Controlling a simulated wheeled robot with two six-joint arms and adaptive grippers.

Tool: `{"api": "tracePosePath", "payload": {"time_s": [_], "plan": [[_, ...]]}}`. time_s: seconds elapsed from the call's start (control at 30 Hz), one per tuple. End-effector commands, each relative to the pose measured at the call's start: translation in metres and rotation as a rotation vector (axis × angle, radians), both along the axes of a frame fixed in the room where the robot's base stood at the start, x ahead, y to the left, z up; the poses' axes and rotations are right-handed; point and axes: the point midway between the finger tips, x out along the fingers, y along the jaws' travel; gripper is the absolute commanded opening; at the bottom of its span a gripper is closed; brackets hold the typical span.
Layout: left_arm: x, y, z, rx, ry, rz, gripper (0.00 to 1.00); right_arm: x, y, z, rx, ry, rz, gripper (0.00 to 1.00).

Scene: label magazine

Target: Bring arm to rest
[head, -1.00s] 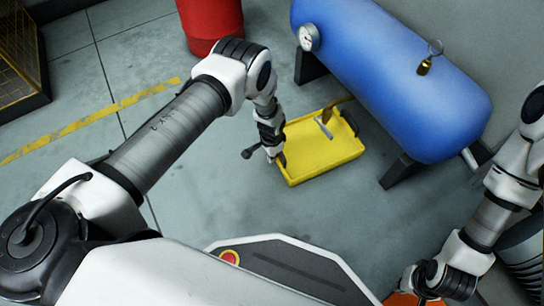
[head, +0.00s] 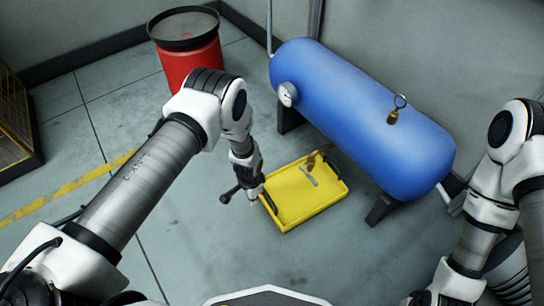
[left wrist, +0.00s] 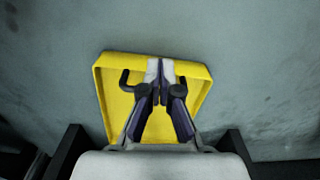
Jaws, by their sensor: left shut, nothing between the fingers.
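My left arm (head: 150,175) reaches in from the left, bent at the elbow and hanging down. My left gripper (head: 255,200) is shut and empty at the left edge of a yellow tray (head: 335,197). In the left wrist view the gripper (left wrist: 160,95) points over the tray (left wrist: 103,90), with its fingers together. I cannot tell whether it touches the tray. My right arm (head: 480,215) is at the right edge, and its gripper is out of the picture.
A blue tank (head: 360,115) with a gauge (head: 288,94) stands behind the tray. A small grey part (head: 309,176) lies in the tray. A red drum (head: 190,62) stands at the back left. The floor left of the tray is open.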

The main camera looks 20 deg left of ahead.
Motion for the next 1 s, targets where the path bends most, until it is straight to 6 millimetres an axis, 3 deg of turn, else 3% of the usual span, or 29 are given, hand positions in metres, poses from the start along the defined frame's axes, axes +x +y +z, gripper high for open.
{"api": "tracePosePath", "payload": {"time_s": [0.2,0.3,0.37,0.53,0.6,0.8,0.93,0.97,1.0], "plan": [[0.001,0.0,0.001,-0.001,-0.003,0.001,0.0,0.0,0.0,-0.001,0.0,0.0,0.0,0.0],[0.013,0.006,0.017,-0.001,-0.026,0.013,0.0,0.0,0.0,0.003,0.0,0.0,0.0,0.0],[-0.011,0.016,0.024,0.004,0.025,0.029,0.0,0.0,0.0,0.005,0.0,0.0,0.0,0.0],[-0.112,0.036,0.042,0.01,0.122,0.132,0.0,0.0,0.0,0.011,0.0,-0.001,0.001,0.0],[-0.153,0.041,0.052,0.013,0.138,0.201,0.0,0.001,0.0,0.012,0.0,-0.001,0.001,0.0],[-0.247,0.044,0.09,0.019,0.144,0.408,0.0,0.001,0.0,0.014,0.0,-0.001,0.0,0.0],[-0.29,0.044,0.117,0.018,0.105,0.566,0.0,0.0,0.0,0.014,0.0,-0.001,0.0,0.0],[-0.29,0.044,0.121,0.011,0.075,0.608,0.0,0.0,0.0,0.014,0.0,-0.001,0.0,0.0],[-0.273,0.044,0.119,-0.009,-0.002,0.676,0.0,0.001,0.0,0.014,0.0,-0.001,0.0,0.0]]}}
